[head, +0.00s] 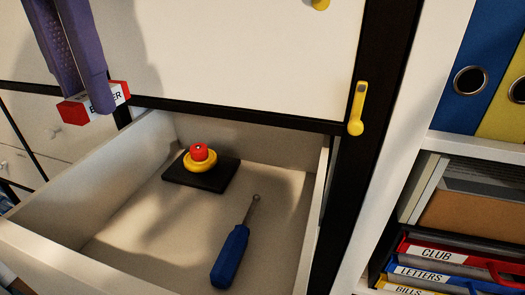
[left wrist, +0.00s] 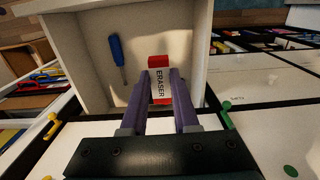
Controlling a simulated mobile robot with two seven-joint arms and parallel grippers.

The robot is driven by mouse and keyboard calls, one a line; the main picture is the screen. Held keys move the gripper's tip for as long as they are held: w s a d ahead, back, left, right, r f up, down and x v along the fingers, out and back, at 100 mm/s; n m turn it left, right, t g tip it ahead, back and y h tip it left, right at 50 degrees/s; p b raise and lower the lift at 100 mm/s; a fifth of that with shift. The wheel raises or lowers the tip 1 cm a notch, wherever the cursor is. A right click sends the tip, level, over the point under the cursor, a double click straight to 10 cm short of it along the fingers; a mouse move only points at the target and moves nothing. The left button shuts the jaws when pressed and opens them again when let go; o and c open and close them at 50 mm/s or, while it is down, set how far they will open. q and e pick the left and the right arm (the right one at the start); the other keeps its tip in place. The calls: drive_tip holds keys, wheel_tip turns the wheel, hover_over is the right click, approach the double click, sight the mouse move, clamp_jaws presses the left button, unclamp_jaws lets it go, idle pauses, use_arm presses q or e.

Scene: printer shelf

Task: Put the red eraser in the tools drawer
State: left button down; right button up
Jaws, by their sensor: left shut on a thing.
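The red eraser (head: 95,103) has a white sleeve marked "ERASER". My left gripper (head: 88,98), with purple fingers, is shut on it at the upper left of the head view, above the drawer's back left corner. The left wrist view shows the eraser (left wrist: 159,80) between both fingers (left wrist: 160,90). The open drawer (head: 45,240) holds a blue screwdriver (head: 232,253) and a black block (head: 203,175) with a yellow and red button-like piece on it. In the left wrist view the screwdriver (left wrist: 117,52) lies left of the eraser. My right gripper is not in view.
A white cabinet front (head: 230,60) rises behind the drawer. A yellow handle (head: 356,108) sticks out from the black frame at right. A shelf with binders (head: 480,65) and labelled trays (head: 440,255) stands further right.

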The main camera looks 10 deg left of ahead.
use_arm(q)
drive_tip(key=b, duration=0.3)
hover_over(149, 243)
wheel_tip(149, 243, down, 15)
drive_tip(key=shift+r, duration=0.15)
wheel_tip(149, 243, down, 5)
drive_tip(key=shift+b, duration=0.4)
drive_tip(key=shift+f, duration=0.2)
drive_tip(key=c, duration=0.7)
unclamp_jaws()
drive_tip(key=shift+o, duration=0.2)
wheel_tip(149, 243, up, 12)
drive_tip(key=p, duration=0.2)
drive_tip(key=shift+r, duration=0.2)
